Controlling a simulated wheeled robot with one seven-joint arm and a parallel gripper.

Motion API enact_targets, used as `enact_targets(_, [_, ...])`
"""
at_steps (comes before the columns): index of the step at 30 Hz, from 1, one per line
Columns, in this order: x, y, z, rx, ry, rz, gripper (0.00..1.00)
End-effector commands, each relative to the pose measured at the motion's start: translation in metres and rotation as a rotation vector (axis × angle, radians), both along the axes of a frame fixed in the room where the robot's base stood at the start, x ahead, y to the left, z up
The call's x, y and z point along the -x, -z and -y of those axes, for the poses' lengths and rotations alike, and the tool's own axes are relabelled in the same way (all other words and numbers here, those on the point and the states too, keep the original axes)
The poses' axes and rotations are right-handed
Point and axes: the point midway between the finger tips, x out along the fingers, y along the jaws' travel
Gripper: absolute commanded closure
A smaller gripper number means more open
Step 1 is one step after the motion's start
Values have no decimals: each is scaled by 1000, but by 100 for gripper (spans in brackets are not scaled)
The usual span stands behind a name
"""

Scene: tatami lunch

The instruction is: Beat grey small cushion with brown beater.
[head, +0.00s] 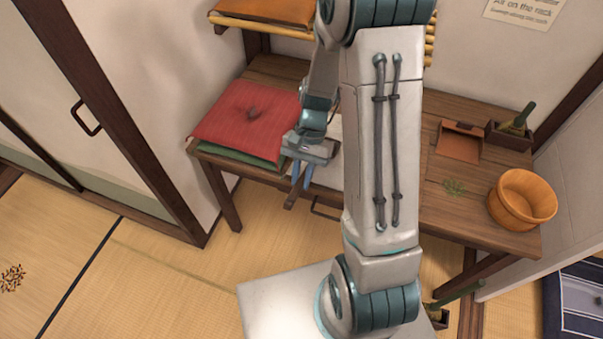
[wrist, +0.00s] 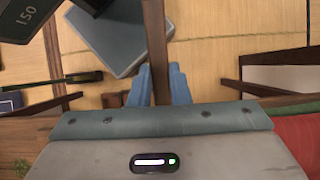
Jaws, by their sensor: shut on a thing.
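My gripper (head: 302,178) is shut on a brown beater (head: 291,200), in front of the table's left half. In the wrist view the gripper's blue fingers (wrist: 162,78) close around the beater's brown shaft (wrist: 156,35), which runs up out of the picture. The rest of the beater is hidden or outside the views. A pale flat thing (head: 328,174) lies on the table behind my gripper, mostly hidden by my arm. I cannot tell whether it is the grey small cushion; no other clear grey cushion shows.
A red cushion (head: 245,122) lies on a green cushion (head: 240,155) at the table's left end. An orange cushion (head: 270,10) lies on the rack above. A dustpan (head: 459,143), a brush (head: 518,118) and a round wooden tub (head: 522,200) stand at the right. The tatami (head: 150,265) at left is mostly clear.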

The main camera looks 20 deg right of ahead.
Motion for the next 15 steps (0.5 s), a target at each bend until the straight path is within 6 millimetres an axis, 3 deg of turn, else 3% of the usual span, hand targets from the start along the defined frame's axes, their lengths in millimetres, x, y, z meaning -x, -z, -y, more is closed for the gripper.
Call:
enact_targets(1, [-1, 6, 1, -6, 1, -9, 100])
enact_targets(4, [0, -6, -1, 2, -2, 5, 100])
enact_targets(12, [8, -65, -6, 74, -2, 103, 100])
enact_targets(15, [10, -76, -7, 96, 0, 130, 100])
